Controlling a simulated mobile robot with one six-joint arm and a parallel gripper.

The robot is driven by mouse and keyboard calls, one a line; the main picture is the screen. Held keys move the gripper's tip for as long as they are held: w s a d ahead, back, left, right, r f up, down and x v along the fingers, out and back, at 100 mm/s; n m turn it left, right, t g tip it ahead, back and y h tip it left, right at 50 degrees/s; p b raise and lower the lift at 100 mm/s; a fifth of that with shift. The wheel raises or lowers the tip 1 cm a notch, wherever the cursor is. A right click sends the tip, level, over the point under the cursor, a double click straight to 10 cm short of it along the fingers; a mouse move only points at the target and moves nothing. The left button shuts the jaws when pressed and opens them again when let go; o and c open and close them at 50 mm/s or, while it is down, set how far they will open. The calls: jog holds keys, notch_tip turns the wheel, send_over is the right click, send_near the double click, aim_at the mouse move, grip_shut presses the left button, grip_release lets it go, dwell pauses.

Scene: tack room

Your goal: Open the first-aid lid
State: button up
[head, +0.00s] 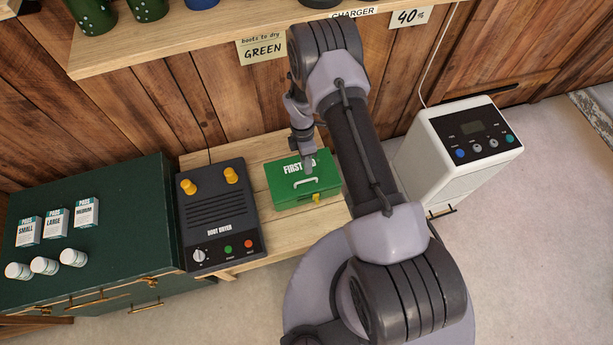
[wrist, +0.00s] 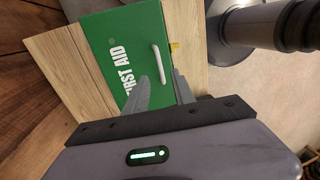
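The green first-aid box (head: 287,194) sits on the wooden bench, its lid down. White FIRST AID lettering and a white handle (head: 304,182) are on the lid, and a yellow latch (head: 316,197) is at its front edge. My gripper (head: 310,166) is over the lid and hides part of the lettering. In the wrist view the box (wrist: 112,48) shows beyond my gripper (wrist: 160,76). Its fingers are apart with nothing held. The near end of the white handle (wrist: 159,62) appears between the fingertips; I cannot tell whether they touch the lid.
A black boot dryer (head: 217,215) stands left of the box, and a green cabinet (head: 90,220) with cartons and jars is farther left. A shelf (head: 180,45) overhangs the back.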

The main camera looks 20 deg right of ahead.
aim_at(308, 180)
jog(key=f+b, duration=0.1)
jog(key=f, duration=0.2)
jog(key=s+f, duration=0.1)
jog(key=f, duration=0.3)
jog(key=shift+s+b, duration=0.2)
jog(key=shift+b, duration=0.15)
grip_shut()
dwell(0.9)
